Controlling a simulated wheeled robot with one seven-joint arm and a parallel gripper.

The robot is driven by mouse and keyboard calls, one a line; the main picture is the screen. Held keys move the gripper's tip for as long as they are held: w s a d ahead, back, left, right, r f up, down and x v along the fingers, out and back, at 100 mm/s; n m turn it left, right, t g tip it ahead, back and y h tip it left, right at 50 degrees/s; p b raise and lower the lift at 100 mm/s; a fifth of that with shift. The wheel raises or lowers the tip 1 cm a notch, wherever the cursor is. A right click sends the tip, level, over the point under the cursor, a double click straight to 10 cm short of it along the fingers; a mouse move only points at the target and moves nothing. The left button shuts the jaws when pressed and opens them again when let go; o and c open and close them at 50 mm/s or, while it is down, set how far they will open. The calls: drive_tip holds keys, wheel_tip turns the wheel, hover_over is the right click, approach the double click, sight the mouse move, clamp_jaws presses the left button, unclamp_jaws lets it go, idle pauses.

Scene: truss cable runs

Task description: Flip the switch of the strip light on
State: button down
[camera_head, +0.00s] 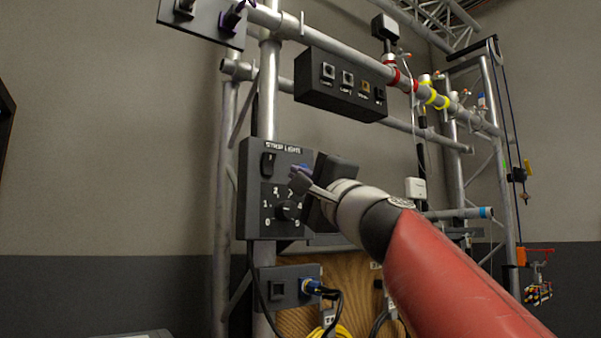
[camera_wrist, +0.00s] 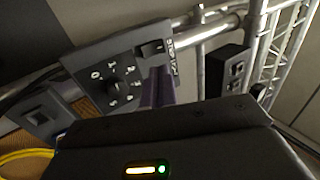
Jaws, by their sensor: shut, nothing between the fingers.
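The strip light panel (camera_head: 252,193) is a dark box on an upright truss tube, with a label reading roughly "STRIP LIGHT" at its top. Its black rocker switch (camera_head: 268,163) is at the upper left; it also shows in the wrist view (camera_wrist: 152,48). I cannot tell which way the rocker is set. A round numbered dial (camera_head: 287,211) sits below it. My gripper (camera_head: 298,178) is shut and empty, its tips in front of the panel, right of the rocker and above the dial. In the wrist view the purplish fingers (camera_wrist: 160,88) point just below the rocker; contact is unclear.
A lower box (camera_head: 277,290) has a square switch and a blue plug with a dark cable. A button box (camera_head: 340,85) hangs on the truss above right. Yellow cable (camera_head: 332,331) hangs at the bottom.

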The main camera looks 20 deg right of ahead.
sight(270, 156)
drive_tip(key=p+x, duration=0.3)
drive_tip(key=x, duration=0.5)
drive_tip(key=shift+r, duration=0.2)
drive_tip(key=shift+w+a+r+p, duration=0.1)
drive_tip(key=shift+w+a+p, duration=0.05)
drive_tip(key=shift+w+p, duration=0.35)
drive_tip(key=shift+w+r, duration=0.15)
drive_tip(key=shift+r, duration=0.1)
drive_tip(key=shift+f, duration=0.1)
drive_tip(key=shift+s+f+b, duration=0.1)
drive_tip(key=shift+s+b, duration=0.2)
drive_tip(key=shift+s, duration=0.1)
drive_tip(key=s+d+f+b, duration=0.1)
drive_tip(key=s+d+b, duration=0.2)
drive_tip(key=s, duration=0.9)
drive_tip(key=shift+s+d+f, duration=0.2)
drive_tip(key=shift+d+f, duration=0.05)
drive_tip(key=shift+d, duration=0.35)
